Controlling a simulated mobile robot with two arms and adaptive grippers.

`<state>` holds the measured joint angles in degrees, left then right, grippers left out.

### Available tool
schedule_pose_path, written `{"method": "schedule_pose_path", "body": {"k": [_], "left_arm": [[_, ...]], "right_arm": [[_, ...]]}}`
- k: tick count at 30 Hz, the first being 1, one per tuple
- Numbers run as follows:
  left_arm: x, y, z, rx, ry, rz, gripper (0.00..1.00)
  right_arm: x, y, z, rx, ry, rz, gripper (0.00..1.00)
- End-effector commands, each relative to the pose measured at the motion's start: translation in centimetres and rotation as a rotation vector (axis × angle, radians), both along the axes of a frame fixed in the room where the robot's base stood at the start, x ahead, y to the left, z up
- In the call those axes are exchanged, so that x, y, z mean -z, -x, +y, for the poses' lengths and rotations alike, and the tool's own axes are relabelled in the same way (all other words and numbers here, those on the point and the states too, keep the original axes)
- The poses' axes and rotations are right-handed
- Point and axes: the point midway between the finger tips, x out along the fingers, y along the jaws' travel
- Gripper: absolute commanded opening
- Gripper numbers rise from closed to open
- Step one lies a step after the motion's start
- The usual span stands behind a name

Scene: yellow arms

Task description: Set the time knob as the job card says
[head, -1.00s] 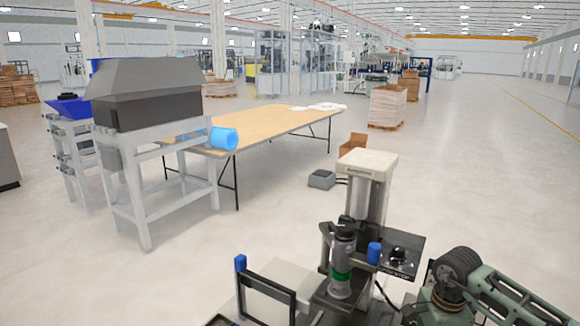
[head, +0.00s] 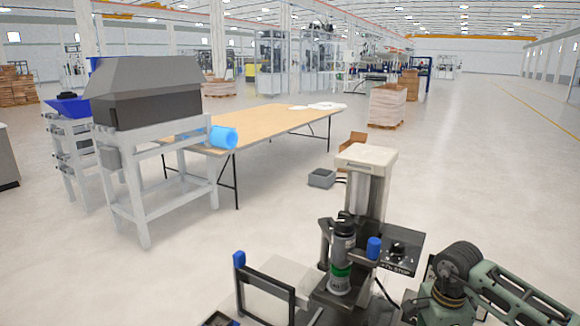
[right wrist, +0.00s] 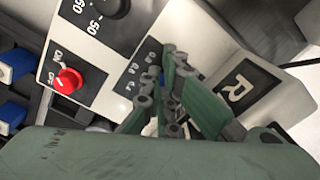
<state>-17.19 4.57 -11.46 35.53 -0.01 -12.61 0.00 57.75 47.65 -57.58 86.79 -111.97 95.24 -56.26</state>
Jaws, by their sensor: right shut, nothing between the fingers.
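In the right wrist view, a black dial (right wrist: 106,5) with marks including 50 and 60 is cut by the top edge. A dark scale plate (right wrist: 148,56) with small decimal numbers lies lower right of it; any knob there is hidden behind my fingers. I cannot tell from these frames which one is the time knob. My right gripper (right wrist: 167,64) is shut and empty, its green fingers over that plate; contact cannot be told. My left gripper is in neither view. I can make out no job card.
A red ON/OFF switch (right wrist: 69,80) and a label marked R (right wrist: 245,88) flank the fingers. In the head view, a bench machine (head: 366,158) carries a dark side panel (head: 405,262) with a knob. A wooden table (head: 270,122) stands behind; open floor lies right.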

Motion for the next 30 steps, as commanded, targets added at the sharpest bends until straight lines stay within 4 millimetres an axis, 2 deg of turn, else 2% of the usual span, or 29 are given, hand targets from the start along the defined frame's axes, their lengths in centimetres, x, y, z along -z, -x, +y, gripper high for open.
{"method": "schedule_pose_path", "body": {"k": [1,5,21,30], "left_arm": [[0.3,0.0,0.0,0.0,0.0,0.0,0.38],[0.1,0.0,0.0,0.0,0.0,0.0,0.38],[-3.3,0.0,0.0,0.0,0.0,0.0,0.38],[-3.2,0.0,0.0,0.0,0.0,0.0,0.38]], "right_arm": [[1.1,0.8,0.1,-0.001,0.006,0.028,0.0],[0.8,0.8,0.4,-0.001,0.004,0.028,0.0],[-5.4,0.5,0.6,-0.005,0.001,0.015,0.0],[-5.5,0.4,0.6,-0.005,-0.001,0.013,0.0]]}}
